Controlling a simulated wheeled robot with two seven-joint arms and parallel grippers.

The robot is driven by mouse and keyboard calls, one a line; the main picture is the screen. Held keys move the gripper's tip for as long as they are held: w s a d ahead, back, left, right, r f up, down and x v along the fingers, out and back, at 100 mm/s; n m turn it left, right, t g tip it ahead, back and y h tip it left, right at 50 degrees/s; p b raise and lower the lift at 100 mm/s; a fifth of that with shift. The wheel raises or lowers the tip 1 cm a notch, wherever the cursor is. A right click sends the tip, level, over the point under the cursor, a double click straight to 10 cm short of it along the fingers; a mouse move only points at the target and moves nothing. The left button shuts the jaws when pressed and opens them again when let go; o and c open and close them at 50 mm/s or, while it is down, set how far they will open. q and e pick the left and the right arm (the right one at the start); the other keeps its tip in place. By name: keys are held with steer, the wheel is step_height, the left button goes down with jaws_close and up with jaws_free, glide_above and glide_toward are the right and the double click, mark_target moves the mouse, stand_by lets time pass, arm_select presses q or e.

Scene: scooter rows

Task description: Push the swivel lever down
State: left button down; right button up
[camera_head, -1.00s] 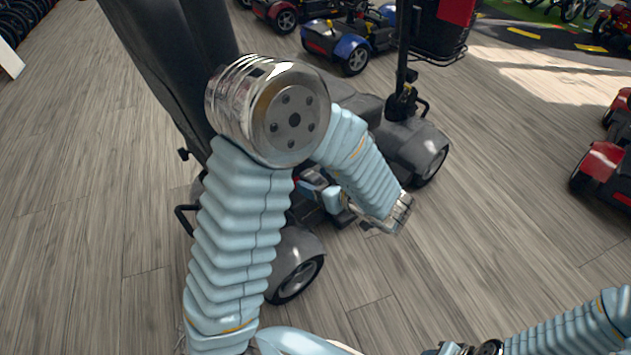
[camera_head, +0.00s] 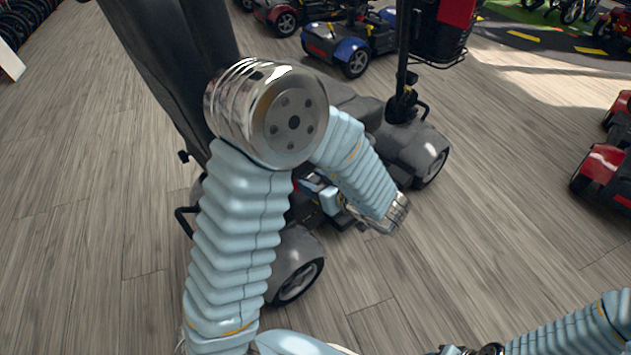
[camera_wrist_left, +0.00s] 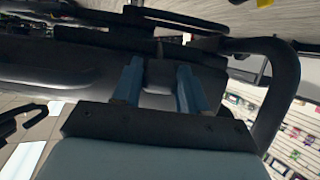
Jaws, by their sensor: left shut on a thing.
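A dark grey mobility scooter (camera_head: 408,148) stands in front of me, its seat side partly hidden by my left arm. My left gripper (camera_head: 309,186) reaches in low beside the seat, at the scooter's near side. In the left wrist view, the two blue fingers of my left gripper (camera_wrist_left: 157,84) are on either side of a small dark block, apparently the swivel lever's end (camera_wrist_left: 160,74), and are shut on it. The rest of the lever blends into the dark parts behind and cannot be told apart.
A curved black armrest or bar (camera_wrist_left: 280,80) is close on the right in the left wrist view. A blue scooter (camera_head: 345,42) stands behind and a red scooter (camera_head: 606,165) at the right. Wooden floor (camera_head: 480,220) is clear between them.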

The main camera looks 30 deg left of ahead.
arm_select(q)
step_height(320, 180, down, 7)
steer(key=y+b, duration=0.2)
steer(key=shift+d+t+y+b, duration=0.2)
steer(key=shift+t+y+b, duration=0.1)
steer(key=shift+t+y, duration=0.1)
steer(key=shift+f, duration=0.1)
stand_by(0.5)
steer(key=c, duration=0.7)
jaws_free()
steer(key=p+v, duration=0.1)
steer(key=v, duration=1.2)
steer(key=shift+s+d, duration=0.25)
steer(key=shift+d, duration=0.05)
